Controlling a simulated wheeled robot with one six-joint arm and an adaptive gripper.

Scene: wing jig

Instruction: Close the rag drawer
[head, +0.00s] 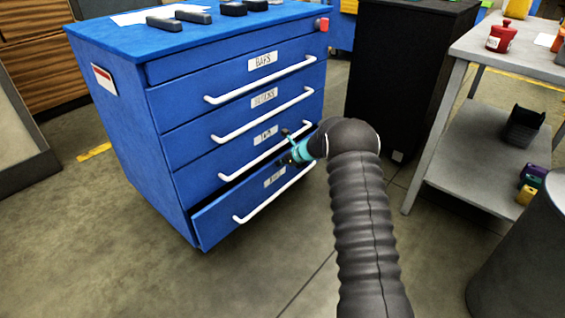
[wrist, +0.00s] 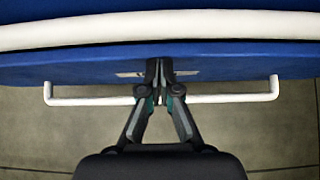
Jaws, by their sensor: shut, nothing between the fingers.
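The bottom drawer (head: 213,220) of the blue cabinet stands a little open, with a dark gap along its top edge. Its label is too small to read for sure. It has a long white bar handle (head: 258,208), which also shows in the wrist view (wrist: 230,98). My gripper (head: 287,158) is at the cabinet's front, by the open drawer's upper edge. In the wrist view my gripper (wrist: 160,68) is shut and empty, its fingertips over the drawer's front and pale label. The fingers cross the handle's line; I cannot tell whether they touch the drawer.
Three drawers above look shut, each with a protruding white handle, such as the one just above (head: 265,150). A black cabinet (head: 395,80) stands to the right, then a grey shelf table (head: 470,150). The floor (head: 130,270) at front left is clear.

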